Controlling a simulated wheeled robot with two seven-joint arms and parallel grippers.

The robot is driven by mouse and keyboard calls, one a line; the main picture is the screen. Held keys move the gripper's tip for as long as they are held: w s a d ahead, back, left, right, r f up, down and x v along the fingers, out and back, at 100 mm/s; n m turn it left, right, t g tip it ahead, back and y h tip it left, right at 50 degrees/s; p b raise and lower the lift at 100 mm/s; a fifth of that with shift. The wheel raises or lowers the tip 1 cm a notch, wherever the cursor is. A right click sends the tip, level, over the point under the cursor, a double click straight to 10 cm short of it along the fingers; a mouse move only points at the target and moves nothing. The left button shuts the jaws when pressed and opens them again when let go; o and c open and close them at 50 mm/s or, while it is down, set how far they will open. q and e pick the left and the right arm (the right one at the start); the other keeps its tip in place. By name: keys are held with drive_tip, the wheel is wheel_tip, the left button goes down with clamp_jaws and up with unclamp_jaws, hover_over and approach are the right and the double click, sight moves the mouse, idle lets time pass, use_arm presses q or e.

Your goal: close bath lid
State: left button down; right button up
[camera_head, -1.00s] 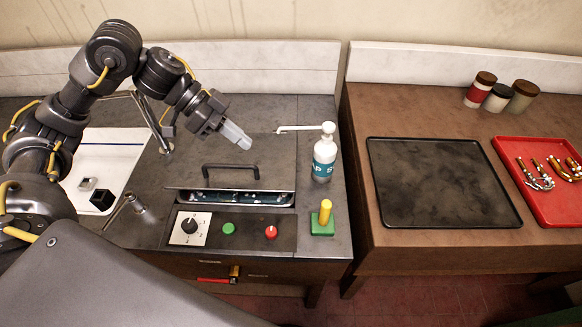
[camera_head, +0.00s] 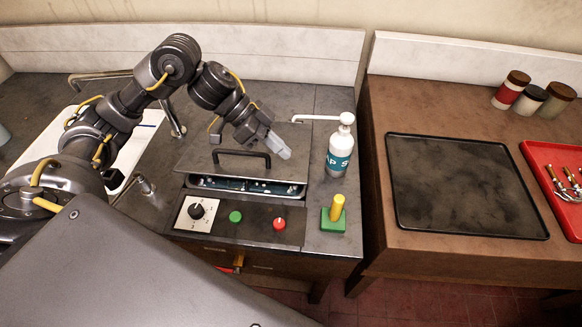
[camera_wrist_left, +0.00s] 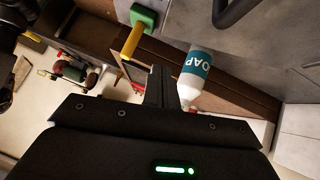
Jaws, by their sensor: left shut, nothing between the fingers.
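The bath lid (camera_head: 215,168) is a flat dark grey panel with a black bar handle (camera_head: 242,153). It covers most of the bath (camera_head: 243,187); a strip along the front is open and shows liquid with small bright bits. My left gripper (camera_head: 280,147) is shut and empty. In the head view its pale fingers sit by the right end of the handle; whether they touch it I cannot tell. In the left wrist view a dark curved bar, apparently the handle (camera_wrist_left: 232,12), shows at the top edge. My right gripper is not in view.
A soap bottle (camera_head: 341,148) stands right of the lid. A yellow peg on a green base (camera_head: 334,220) is at the front right. A panel with a dial (camera_head: 197,210) and two buttons lies in front. A black tray (camera_head: 465,185) is on the wooden bench.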

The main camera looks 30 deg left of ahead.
sight(302, 182)
use_arm(q)
drive_tip(key=x, duration=0.3)
drive_tip(key=shift+d+f+p, duration=0.15)
drive_tip(key=shift+d+p, duration=0.1)
drive_tip(key=shift+p, duration=0.05)
drive_tip(key=shift+s+d+f, duration=0.1)
drive_tip(key=shift+s+f, duration=0.1)
drive_tip(key=shift+f, duration=0.4)
drive_tip(key=shift+s+f, duration=0.2)
drive_tip(key=shift+f, duration=0.4)
drive_tip(key=shift+s+f+p, duration=0.1)
drive_tip(key=shift+f+p, duration=0.2)
drive_tip(key=shift+f, duration=0.55)
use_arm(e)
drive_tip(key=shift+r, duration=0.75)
